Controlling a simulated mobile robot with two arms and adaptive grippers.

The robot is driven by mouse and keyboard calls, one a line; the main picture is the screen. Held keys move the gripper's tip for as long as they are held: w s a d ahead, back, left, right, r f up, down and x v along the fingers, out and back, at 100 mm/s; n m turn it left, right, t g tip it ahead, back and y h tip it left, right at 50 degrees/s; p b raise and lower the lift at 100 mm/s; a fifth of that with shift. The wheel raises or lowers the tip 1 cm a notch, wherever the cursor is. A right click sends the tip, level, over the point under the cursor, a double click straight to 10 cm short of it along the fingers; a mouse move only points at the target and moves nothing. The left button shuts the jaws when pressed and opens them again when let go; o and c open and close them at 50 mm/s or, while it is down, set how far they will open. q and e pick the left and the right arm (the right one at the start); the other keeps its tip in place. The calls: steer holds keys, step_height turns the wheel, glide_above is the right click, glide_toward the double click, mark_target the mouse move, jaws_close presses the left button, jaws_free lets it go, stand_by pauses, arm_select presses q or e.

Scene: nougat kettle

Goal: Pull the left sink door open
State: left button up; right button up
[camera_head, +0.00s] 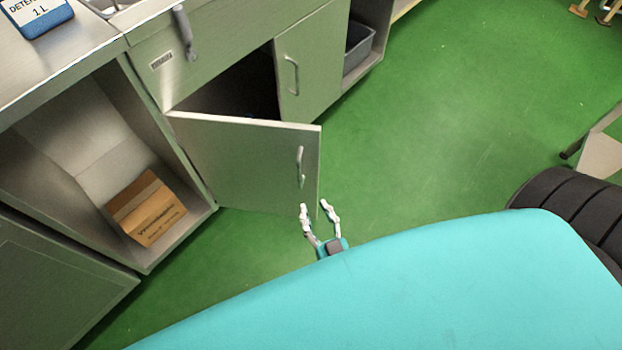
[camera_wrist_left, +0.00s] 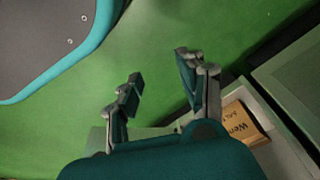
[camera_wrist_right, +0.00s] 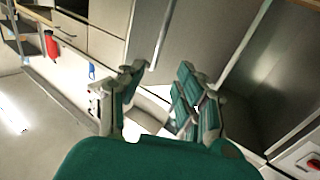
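The left sink door (camera_head: 245,165) stands swung well out from the cabinet, with a dark opening behind it. Its upright bar handle (camera_head: 300,167) is near its free edge. My right gripper (camera_head: 317,206) is open and empty by the door's lower free corner, below the handle; I cannot tell if it touches the door. In the right wrist view its fingers (camera_wrist_right: 160,72) are apart, with a door panel (camera_wrist_right: 205,40) and a pale bar handle (camera_wrist_right: 161,38) just past the tips. My left gripper (camera_wrist_left: 156,68) is open and empty in its wrist view, over green floor.
The right sink door (camera_head: 312,65) is shut. An open shelf left of the sink holds a cardboard box (camera_head: 147,208). A detergent container (camera_head: 38,15) stands on the counter (camera_head: 85,50). A grey bin (camera_head: 358,45) sits farther right. Green floor (camera_head: 440,130) is free on the right.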

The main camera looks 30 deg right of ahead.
steer(key=shift+c, duration=0.2)
